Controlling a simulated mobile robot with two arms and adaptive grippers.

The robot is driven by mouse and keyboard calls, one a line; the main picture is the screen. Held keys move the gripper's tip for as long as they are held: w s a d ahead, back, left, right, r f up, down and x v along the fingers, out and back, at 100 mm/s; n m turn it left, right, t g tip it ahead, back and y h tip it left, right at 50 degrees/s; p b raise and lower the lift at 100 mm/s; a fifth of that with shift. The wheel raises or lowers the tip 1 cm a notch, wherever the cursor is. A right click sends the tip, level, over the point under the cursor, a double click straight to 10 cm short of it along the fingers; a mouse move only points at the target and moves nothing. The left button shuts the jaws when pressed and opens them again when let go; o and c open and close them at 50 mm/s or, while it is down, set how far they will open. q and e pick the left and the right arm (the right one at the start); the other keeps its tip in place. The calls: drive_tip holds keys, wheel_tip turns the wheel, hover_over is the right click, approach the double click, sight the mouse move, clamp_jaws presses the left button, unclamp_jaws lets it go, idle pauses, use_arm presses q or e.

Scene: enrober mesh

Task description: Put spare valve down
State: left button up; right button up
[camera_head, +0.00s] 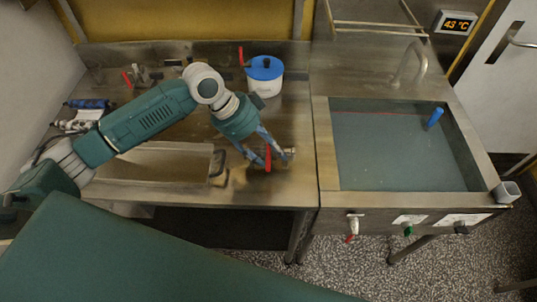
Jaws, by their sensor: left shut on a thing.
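The spare valve (289,152), a small metal body with a red lever, is at the front right of the steel counter (292,110). My left gripper (266,158) points down over this part of the counter and is shut on the valve, with the red lever between its blue-grey fingers. The valve is at or just above the counter surface; I cannot tell whether it touches. The fingers hide part of its body. My right gripper is not in view.
A white pot with a blue lid (264,76) stands behind the gripper. More red-handled fittings (127,78) lie at the back left. A rectangular open tray (150,148) is left of the gripper. A water-filled sink (400,150) with a blue object (435,117) is right.

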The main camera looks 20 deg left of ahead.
use_arm(q)
wheel_tip(320, 180, down, 2)
drive_tip(key=shift+f, duration=0.45)
drive_tip(key=o, duration=1.3)
drive_tip(key=shift+f, duration=0.2)
drive_tip(key=shift+c, duration=0.2)
drive_tip(key=o, duration=0.4)
